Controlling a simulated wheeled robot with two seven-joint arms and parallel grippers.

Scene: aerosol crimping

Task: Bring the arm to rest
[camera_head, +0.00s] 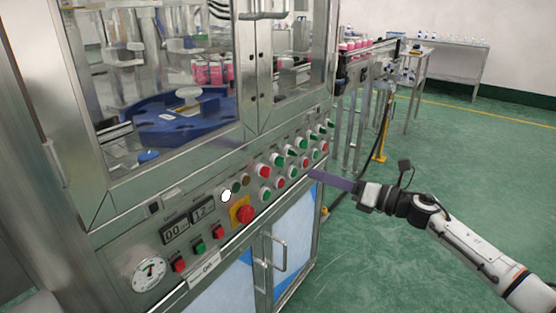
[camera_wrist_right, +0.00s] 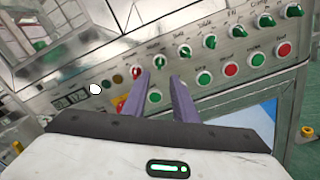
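My right arm (camera_head: 470,250) reaches in from the lower right of the head view. My right gripper (camera_head: 318,175) has purple fingers that point left at the right end of the machine's control panel (camera_head: 150,215). In the right wrist view the two fingers of this gripper (camera_wrist_right: 160,78) stand apart with an empty gap between them. Panel buttons show through and beyond the gap. I cannot tell whether the fingertips touch the panel. My left gripper is in neither view.
The panel carries green and red buttons and knobs, a red emergency stop (camera_head: 244,214) and a gauge (camera_head: 149,273). Cabinet door handles (camera_head: 277,252) stick out below. A conveyor with pink cans (camera_head: 352,46) stands behind. Green floor (camera_head: 450,160) at the right is open.

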